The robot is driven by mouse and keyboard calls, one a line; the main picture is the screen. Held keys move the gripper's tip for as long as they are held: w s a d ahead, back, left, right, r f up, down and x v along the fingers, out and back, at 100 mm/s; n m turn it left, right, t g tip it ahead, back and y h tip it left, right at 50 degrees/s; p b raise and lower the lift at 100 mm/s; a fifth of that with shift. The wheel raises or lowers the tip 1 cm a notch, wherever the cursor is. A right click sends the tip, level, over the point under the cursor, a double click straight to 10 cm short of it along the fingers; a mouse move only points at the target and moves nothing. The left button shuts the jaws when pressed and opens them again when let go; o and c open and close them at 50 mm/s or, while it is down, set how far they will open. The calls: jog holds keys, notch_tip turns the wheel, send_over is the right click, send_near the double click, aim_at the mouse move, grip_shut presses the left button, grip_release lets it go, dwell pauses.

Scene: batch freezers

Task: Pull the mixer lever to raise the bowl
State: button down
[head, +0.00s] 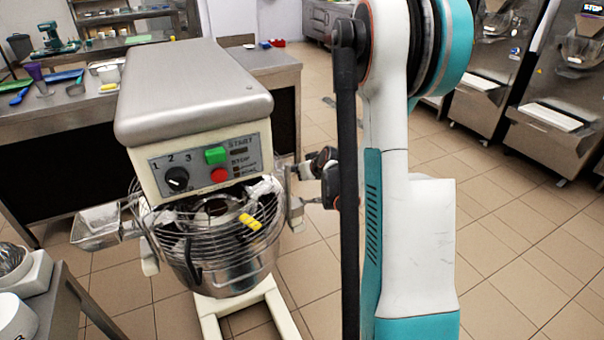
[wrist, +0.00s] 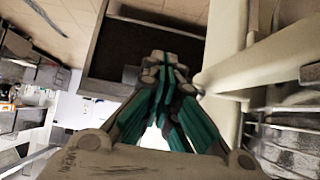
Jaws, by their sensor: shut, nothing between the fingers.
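The mixer (head: 195,100) stands left of centre in the head view, with a grey top and a cream front panel. Its steel bowl (head: 228,272) sits under a wire guard (head: 165,228) with a yellow tab. A pale lever-like part (head: 294,208) shows at the mixer's right side, partly hidden. My gripper (head: 318,163) is close to that side, partly covered by my arm. In the wrist view my gripper's teal fingers (wrist: 168,75) are shut and empty. A cream bar (wrist: 255,68) ends just right of them; I cannot tell whether they touch.
A steel counter (head: 278,62) with utensils stands behind the mixer. A side table (head: 62,295) is at lower left. Batch freezers (head: 565,110) line the right. Tiled floor (head: 510,245) is clear between the mixer and the freezers.

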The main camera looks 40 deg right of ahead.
jog(key=v, duration=1.1)
jog(key=shift+s, duration=0.25)
jog(key=shift+r, duration=0.15)
